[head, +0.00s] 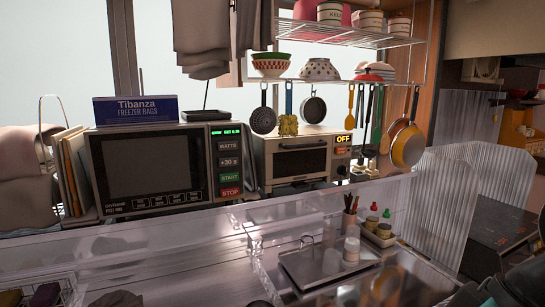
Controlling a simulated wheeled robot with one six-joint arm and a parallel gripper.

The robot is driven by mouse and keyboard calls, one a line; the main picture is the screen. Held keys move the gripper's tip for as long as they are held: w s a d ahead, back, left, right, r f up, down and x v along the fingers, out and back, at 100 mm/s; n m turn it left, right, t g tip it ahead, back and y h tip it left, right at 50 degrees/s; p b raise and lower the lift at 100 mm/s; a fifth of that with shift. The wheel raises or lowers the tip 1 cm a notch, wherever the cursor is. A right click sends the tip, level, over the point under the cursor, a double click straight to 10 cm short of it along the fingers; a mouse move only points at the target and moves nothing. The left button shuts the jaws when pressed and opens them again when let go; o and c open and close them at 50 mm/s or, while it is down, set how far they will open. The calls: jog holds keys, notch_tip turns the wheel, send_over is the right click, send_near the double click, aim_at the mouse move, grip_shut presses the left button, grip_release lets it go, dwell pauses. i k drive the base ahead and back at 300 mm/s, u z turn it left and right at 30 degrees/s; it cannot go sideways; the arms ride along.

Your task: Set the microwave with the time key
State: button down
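The microwave (142,165) stands at the left in the head view, its dark door closed. Its key panel runs down the right side. At the top is a small display (227,132) with green characters, too small to read surely. Below are a dark key that seems to read "WATTS" (229,146), a "+30 s" key (229,162), a green START key (230,178) and a red STOP key (230,192). A row of small keys lies under the door. My gripper is not visible.
A freezer bag box (135,110) and a dark tray (206,115) sit on the microwave. A toaster oven (297,157) showing OFF stands to its right, with utensils hanging above. Clear panels (195,212) edge the counter in front. A tray with bottles stands right of centre.

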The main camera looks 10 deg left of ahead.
aim_at(223, 161)
jog(key=u, duration=0.25)
jog(key=i, duration=0.95)
jog(key=u, duration=0.7)
